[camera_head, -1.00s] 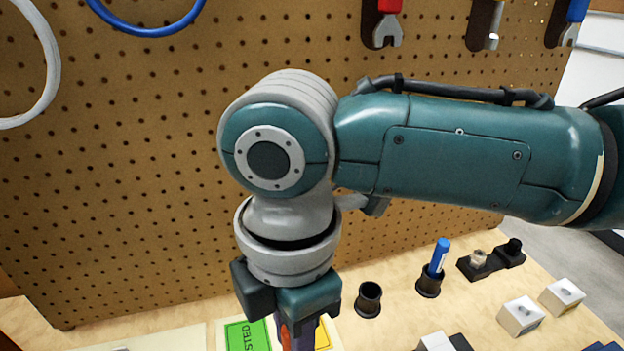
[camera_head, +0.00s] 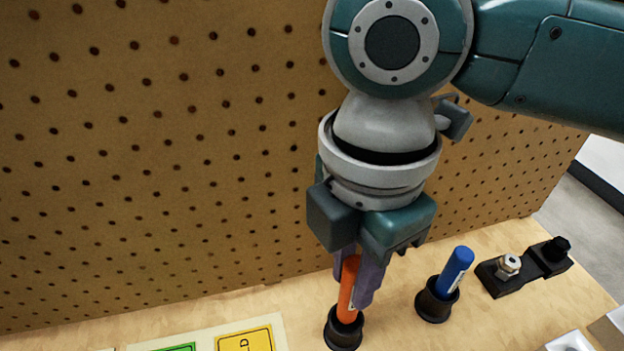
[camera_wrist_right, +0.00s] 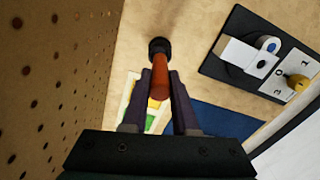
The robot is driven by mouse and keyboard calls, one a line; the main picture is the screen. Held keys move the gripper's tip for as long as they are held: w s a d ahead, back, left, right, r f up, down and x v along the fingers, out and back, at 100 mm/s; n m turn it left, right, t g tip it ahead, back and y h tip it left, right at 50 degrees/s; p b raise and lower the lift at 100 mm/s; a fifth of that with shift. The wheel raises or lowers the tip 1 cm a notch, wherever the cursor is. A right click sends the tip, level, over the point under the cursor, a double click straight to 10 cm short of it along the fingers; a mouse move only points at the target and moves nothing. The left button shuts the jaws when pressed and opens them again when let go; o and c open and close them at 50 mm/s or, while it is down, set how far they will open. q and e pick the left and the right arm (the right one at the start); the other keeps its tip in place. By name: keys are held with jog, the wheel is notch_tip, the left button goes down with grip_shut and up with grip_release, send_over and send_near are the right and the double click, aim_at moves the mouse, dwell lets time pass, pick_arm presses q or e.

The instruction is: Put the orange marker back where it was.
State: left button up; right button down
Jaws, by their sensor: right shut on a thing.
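The orange marker (camera_head: 347,291) stands upright, slightly tilted, between the fingers of my right gripper (camera_head: 354,284), which is shut on it. Its lower end is at the mouth of a black round holder (camera_head: 343,332) and seems to be inside the rim; how deep is hidden. In the right wrist view the orange marker (camera_wrist_right: 160,80) lines up with the black holder (camera_wrist_right: 158,47). My left gripper is not in view.
A blue marker (camera_head: 456,270) stands in a second black holder (camera_head: 434,303) just right. A black block with fittings (camera_head: 512,272) lies further right. The pegboard (camera_head: 150,150) rises close behind. Yellow (camera_head: 246,341) and green (camera_head: 178,347) cards lie at the front left.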

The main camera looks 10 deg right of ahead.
aim_at(351, 293)
jog(key=shift+f+b, duration=0.35)
jog(key=shift+f, duration=1.45)
jog(key=shift+f, duration=0.15)
jog(key=c, duration=0.7)
grip_release()
